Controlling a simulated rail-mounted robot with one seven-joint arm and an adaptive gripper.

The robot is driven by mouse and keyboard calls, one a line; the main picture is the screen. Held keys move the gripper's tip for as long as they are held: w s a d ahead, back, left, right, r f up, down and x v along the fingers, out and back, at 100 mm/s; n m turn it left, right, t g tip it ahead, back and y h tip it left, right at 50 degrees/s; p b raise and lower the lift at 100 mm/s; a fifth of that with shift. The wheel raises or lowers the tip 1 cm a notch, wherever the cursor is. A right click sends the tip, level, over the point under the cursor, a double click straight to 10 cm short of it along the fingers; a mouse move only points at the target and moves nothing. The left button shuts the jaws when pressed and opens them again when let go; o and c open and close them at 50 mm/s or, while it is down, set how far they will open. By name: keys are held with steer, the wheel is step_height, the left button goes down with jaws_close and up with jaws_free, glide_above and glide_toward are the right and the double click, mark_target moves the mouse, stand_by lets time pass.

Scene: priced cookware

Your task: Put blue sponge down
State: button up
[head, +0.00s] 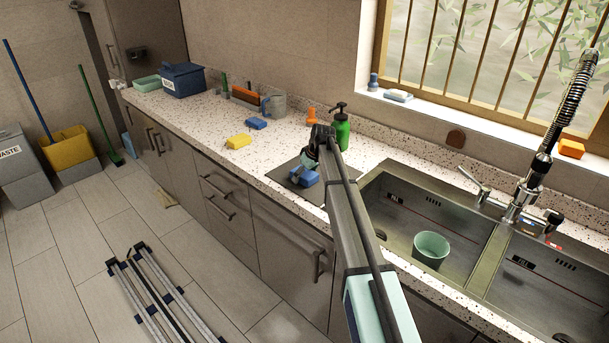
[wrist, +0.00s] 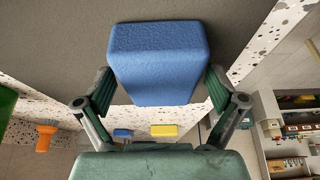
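A blue sponge (head: 304,178) is over the dark grey mat (head: 284,173) on the counter, left of the sink. It also shows large in the wrist view (wrist: 158,65), between the two green-padded fingers of my gripper (wrist: 160,80). The finger pads meet the sponge's sides near their tips, so my gripper is shut on it. In the head view my gripper (head: 307,162) is low over the mat. Whether the sponge's underside touches the mat is hidden. A second blue sponge (head: 256,123) lies farther back on the counter, near a yellow sponge (head: 239,141).
A green pump bottle (head: 342,130) and an orange item (head: 312,115) stand behind my gripper. The sink (head: 385,215), with a mint cup (head: 431,248) inside, is to the right. Speckled counter surrounds the mat.

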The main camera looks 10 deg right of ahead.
steer(key=shift+r, duration=0.1)
steer(key=b+v, duration=0.2)
steer(key=v, duration=1)
steer(key=shift+b, duration=0.4)
